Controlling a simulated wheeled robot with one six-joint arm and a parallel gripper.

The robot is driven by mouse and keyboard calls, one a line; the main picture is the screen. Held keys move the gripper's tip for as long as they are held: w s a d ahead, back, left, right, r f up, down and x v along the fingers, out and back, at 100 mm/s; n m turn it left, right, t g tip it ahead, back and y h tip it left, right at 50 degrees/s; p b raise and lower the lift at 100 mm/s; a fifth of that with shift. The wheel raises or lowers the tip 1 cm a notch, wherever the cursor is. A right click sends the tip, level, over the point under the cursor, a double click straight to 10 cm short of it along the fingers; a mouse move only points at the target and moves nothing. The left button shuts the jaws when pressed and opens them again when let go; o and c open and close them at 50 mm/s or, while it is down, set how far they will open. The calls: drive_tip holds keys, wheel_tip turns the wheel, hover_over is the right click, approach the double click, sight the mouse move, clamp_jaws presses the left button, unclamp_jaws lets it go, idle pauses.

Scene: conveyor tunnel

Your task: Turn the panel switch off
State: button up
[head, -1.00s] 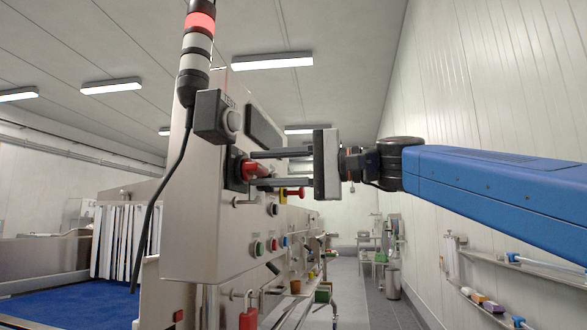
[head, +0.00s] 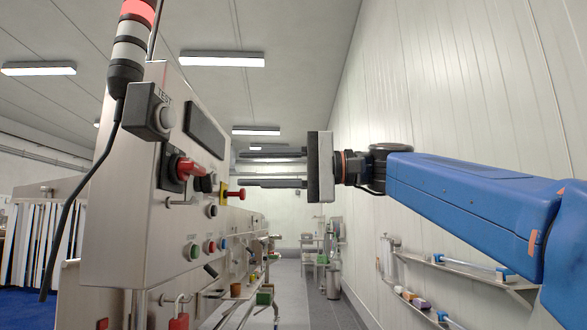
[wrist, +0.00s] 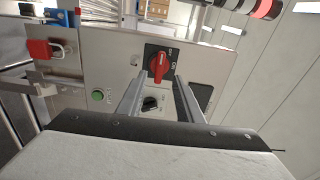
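The panel switch (head: 188,168) is a red rotary handle on a dark plate, on the front of the grey metal panel (head: 120,215). In the wrist view the red handle (wrist: 160,67) sits on a black plate with small lettering, too small to read surely. My gripper (head: 240,169) is open, with its two long grey fingers apart and nothing between them. Its fingertips point at the panel and stand a little to the right of the handle, clear of it. In the wrist view the gripper (wrist: 160,80) has its fingertips on either side below the handle.
A grey push button (head: 165,117) is above the switch. A yellow-and-red knob (head: 232,194), a green button (head: 193,251) and a red padlock (head: 179,318) are near it. A wall shelf (head: 465,270) is on the right. The aisle floor (head: 310,285) is open.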

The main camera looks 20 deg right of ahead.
drive_tip(key=v, duration=0.7)
idle(0.3)
